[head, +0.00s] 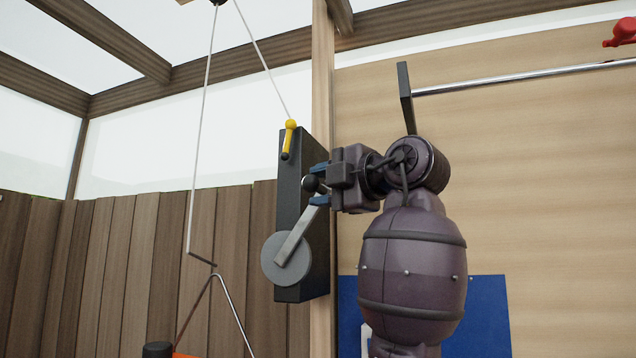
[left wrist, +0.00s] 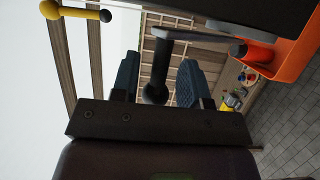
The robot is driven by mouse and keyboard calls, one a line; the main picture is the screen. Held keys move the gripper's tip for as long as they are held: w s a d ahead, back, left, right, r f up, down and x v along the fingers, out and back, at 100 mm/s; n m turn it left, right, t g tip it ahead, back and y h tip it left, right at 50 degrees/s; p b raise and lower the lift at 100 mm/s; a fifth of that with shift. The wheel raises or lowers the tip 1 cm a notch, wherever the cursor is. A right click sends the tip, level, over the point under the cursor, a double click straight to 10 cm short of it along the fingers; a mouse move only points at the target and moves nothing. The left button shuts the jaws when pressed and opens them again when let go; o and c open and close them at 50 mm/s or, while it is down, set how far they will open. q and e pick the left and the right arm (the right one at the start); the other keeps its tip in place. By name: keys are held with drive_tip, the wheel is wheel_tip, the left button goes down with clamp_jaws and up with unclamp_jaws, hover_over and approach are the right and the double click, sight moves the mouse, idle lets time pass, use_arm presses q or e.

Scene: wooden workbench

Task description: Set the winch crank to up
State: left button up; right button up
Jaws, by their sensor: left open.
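The winch has a tall black housing (head: 288,190) on a wooden post, with a grey round disc (head: 275,262) low on its front. The flat metal crank arm (head: 298,237) runs from the disc up and to the right, tilted from vertical. Its black knob (head: 311,184) is at the upper end, and it also shows in the left wrist view (left wrist: 155,92). My left gripper (head: 319,184) is open, with its blue fingers on either side of the knob. I cannot tell whether they touch it. My right gripper is out of view.
A yellow lever (head: 289,137) is at the top of the housing, close above my left gripper. A thin cord (head: 203,120) hangs to the left. A metal rail (head: 520,77) and a blue panel (head: 488,315) are on the right wall. An orange object (left wrist: 285,45) shows in the wrist view.

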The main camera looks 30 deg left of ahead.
use_arm(q)
drive_tip(key=shift+a, duration=0.7)
drive_tip(key=shift+c, duration=0.3)
clamp_jaws()
drive_tip(key=shift+w, duration=0.1)
drive_tip(key=shift+f, duration=0.1)
